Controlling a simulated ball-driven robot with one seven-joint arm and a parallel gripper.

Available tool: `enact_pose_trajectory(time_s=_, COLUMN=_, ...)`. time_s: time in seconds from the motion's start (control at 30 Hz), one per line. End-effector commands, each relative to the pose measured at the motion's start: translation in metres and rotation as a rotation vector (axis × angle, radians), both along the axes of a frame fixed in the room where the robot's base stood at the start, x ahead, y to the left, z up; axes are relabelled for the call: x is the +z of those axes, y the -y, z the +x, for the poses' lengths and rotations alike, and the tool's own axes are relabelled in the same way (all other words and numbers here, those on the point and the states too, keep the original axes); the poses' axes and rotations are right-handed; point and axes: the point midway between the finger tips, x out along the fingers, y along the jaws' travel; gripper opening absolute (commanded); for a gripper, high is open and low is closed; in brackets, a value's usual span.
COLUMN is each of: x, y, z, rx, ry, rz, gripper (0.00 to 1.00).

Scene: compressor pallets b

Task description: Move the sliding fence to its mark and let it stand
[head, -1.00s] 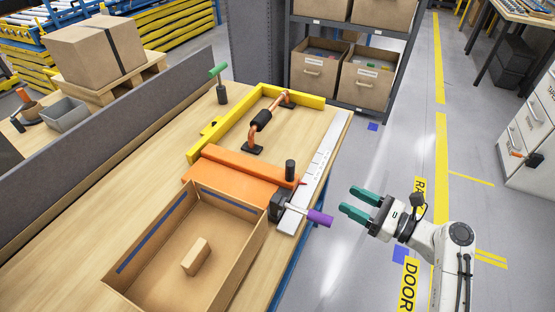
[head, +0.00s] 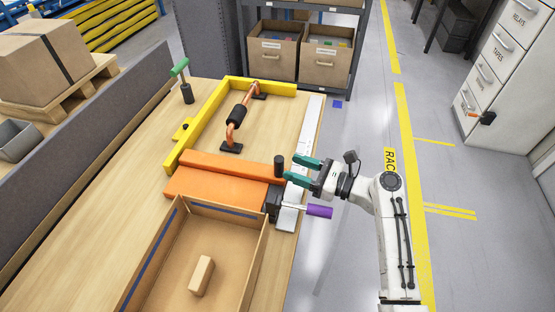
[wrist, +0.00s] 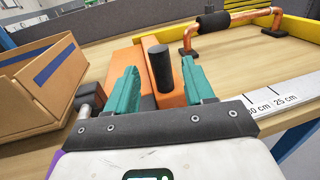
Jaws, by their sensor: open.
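The sliding fence (head: 220,173) is an orange bar with a lower orange plate, lying across the bench. A black upright knob (head: 279,166) stands at its right end, and it also shows in the wrist view (wrist: 161,68). A black clamp with a purple handle (head: 319,211) sits at the fence's right end. A white scale (head: 301,150) runs along the bench's right edge; its "30 cm" and "25 cm" print shows in the wrist view. My gripper (head: 298,172) is open, its green fingers pointing at the knob. In the wrist view the knob appears between the fingers (wrist: 160,88); contact cannot be told.
A yellow frame (head: 260,83) with a copper pipe (head: 240,112) lies behind the fence. An open cardboard box (head: 248,245) with a small block (head: 201,275) stands in front. A green-handled tool (head: 184,82) stands at the back left.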

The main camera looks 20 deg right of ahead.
Motion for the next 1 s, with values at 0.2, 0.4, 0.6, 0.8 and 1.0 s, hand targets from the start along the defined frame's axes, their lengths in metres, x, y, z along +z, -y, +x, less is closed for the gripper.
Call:
enact_pose_trajectory(time_s=0.2, x=0.001, y=-0.026, z=0.027, rx=0.003, ry=-0.001, rz=0.001, gripper=0.53)
enact_pose_trajectory(time_s=0.4, x=0.0, y=-0.037, z=0.039, rx=0.002, ry=0.0, rz=0.0, gripper=0.53)
enact_pose_trajectory(time_s=0.6, x=0.0, y=-0.039, z=0.042, rx=0.0, ry=0.0, rz=0.0, gripper=0.53)
enact_pose_trajectory(time_s=0.8, x=0.0, y=-0.039, z=0.042, rx=0.0, ry=0.0, rz=0.0, gripper=0.47)
enact_pose_trajectory(time_s=1.0, x=0.0, y=-0.039, z=0.042, rx=0.0, ry=0.0, rz=0.0, gripper=0.28)
